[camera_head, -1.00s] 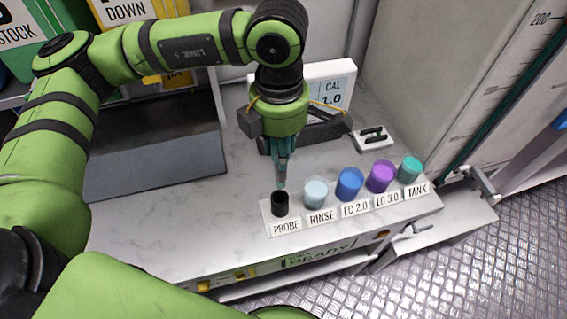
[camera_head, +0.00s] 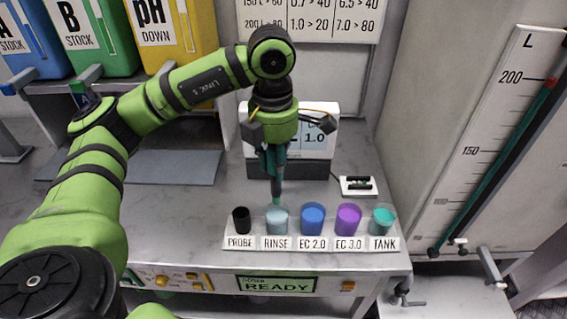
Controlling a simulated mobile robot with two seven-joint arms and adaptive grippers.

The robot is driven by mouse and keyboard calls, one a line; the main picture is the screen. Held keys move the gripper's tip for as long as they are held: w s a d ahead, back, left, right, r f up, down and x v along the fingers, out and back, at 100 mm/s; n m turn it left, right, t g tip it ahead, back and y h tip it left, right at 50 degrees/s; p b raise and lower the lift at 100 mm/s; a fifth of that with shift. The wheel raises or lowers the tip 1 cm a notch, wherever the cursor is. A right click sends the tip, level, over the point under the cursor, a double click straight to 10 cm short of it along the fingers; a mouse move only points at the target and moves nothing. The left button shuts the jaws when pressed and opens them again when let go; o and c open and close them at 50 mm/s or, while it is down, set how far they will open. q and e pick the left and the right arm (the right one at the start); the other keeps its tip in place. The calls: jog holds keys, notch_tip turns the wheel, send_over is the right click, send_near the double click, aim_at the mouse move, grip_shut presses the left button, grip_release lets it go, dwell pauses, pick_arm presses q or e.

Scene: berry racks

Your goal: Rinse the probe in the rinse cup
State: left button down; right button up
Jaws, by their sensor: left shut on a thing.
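My left gripper (camera_head: 274,158) points down and is shut on the probe (camera_head: 277,188), a slim teal-grey stick held upright. The rinse cup (camera_head: 277,222), a pale blue cup behind the RINSE label, stands directly below the probe in the picture. The probe's lower end meets the cup's rim in the view; I cannot tell whether the tip is inside or just above it. The black probe holder (camera_head: 241,221) to the left is empty. My right gripper is out of view.
Right of the rinse cup stand the blue EC 2.0 cup (camera_head: 312,219), purple EC 3.0 cup (camera_head: 347,219) and teal TANK cup (camera_head: 382,220). A meter (camera_head: 318,138) stands behind the gripper. Stock bottles are at back left.

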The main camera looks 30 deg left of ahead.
aim_at(276, 189)
pick_arm(q)
jog(key=shift+a+f, duration=0.1)
jog(key=shift+f, duration=0.3)
jog(key=shift+f+b, duration=0.6)
jog(key=shift+f, duration=0.1)
jog(key=shift+f+b, duration=0.45)
jog(key=shift+f, duration=0.25)
jog(key=shift+f+b, duration=0.8)
jog(key=shift+f, duration=0.05)
jog(key=shift+f+b, duration=1.4)
jog(key=shift+f, duration=0.2)
jog(key=shift+r, duration=0.1)
